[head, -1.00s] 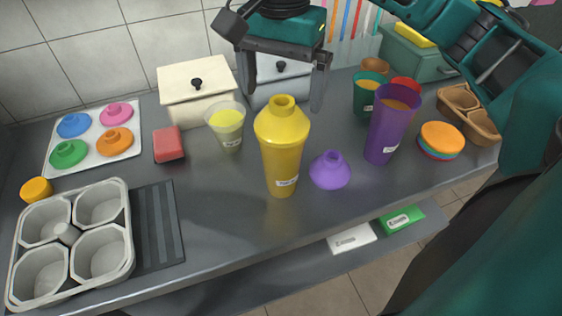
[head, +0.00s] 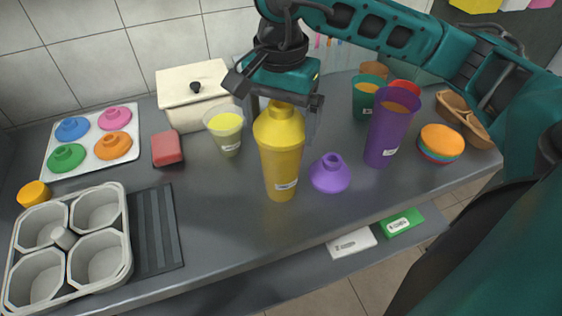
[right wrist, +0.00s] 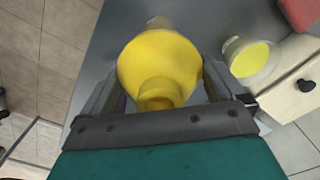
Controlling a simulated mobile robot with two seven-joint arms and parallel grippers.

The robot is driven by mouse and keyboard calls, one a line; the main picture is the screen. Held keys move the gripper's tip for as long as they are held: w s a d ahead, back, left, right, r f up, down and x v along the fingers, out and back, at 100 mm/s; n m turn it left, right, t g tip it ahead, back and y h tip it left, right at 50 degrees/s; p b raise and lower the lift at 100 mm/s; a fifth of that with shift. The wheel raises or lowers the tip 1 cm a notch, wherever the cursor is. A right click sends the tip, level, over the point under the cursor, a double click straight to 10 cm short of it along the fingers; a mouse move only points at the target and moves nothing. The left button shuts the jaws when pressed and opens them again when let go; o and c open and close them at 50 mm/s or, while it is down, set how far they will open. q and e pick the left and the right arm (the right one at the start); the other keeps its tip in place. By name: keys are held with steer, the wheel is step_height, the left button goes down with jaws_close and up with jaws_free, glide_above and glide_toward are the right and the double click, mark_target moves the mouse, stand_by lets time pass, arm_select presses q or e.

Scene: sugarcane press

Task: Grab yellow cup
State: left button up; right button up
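The yellow cup (head: 281,172) is tall, with a yellow cone-shaped top and a white label. It stands upright near the middle of the counter, and the right wrist view shows its top (right wrist: 158,65) from above. My right gripper (head: 285,125) is open, with its fingers on either side of the cup's upper part; the fingertips are partly hidden behind it. I cannot tell whether either finger touches the cup. My left gripper is not in view.
A purple cone lid (head: 330,174) and a tall purple cup (head: 388,130) stand close to the right. A clear cup with yellow contents (head: 227,135) stands to the left, near a cream pot (head: 193,98). The counter (head: 225,215) is clear in front.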

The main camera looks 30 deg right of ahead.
steer(key=c, duration=1.5)
steer(key=shift+r, duration=0.15)
